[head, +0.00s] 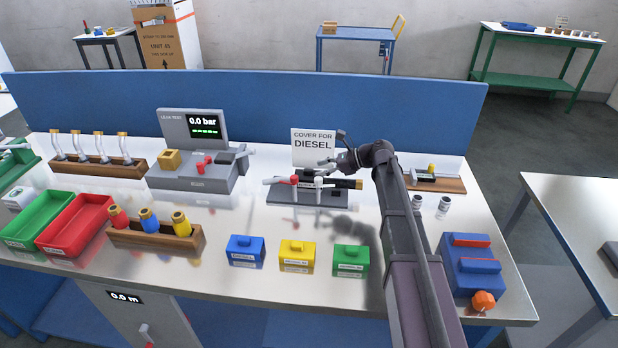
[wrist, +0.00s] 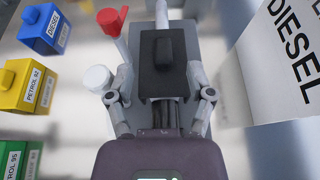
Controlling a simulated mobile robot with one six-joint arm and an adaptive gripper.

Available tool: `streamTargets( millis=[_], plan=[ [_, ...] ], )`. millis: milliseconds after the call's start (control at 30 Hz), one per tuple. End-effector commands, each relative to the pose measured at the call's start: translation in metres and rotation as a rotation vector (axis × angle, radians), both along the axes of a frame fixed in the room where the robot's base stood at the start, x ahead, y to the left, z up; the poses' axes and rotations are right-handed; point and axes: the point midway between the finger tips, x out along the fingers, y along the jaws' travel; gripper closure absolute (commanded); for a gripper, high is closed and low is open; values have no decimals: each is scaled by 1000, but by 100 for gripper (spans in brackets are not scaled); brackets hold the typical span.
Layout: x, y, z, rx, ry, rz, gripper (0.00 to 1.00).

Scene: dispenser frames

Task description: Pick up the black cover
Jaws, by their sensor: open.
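The black cover (wrist: 172,82) is a dark flat plate with a raised block on top, seen in the wrist view. It lies on a nozzle fixture on a grey base (head: 300,197), behind a red lever (wrist: 110,22) and a white knob (wrist: 97,78). In the head view it is mostly hidden by these levers and my gripper. My gripper (wrist: 162,82) is open, with one finger on each side of the cover's near end. No clear contact shows. It also shows in the head view (head: 338,164), over the right part of the fixture.
A white sign reading "COVER FOR DIESEL" (head: 313,148) stands close behind the fixture. Blue (head: 247,249), yellow (head: 297,255) and green (head: 350,259) labelled blocks stand in front. A leak tester (head: 195,140) is to the left. Two small metal cylinders (head: 443,206) stand right of my arm.

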Motion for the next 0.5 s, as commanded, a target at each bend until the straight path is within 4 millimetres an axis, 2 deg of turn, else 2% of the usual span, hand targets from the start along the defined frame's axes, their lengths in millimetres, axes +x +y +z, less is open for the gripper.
streamTargets(
  millis=[300, 500],
  plan=[
    [4, 35, -13, 0, -1, 1, 31],
    [4, 42, -15, 0, 0, 0, 31]
  ],
)
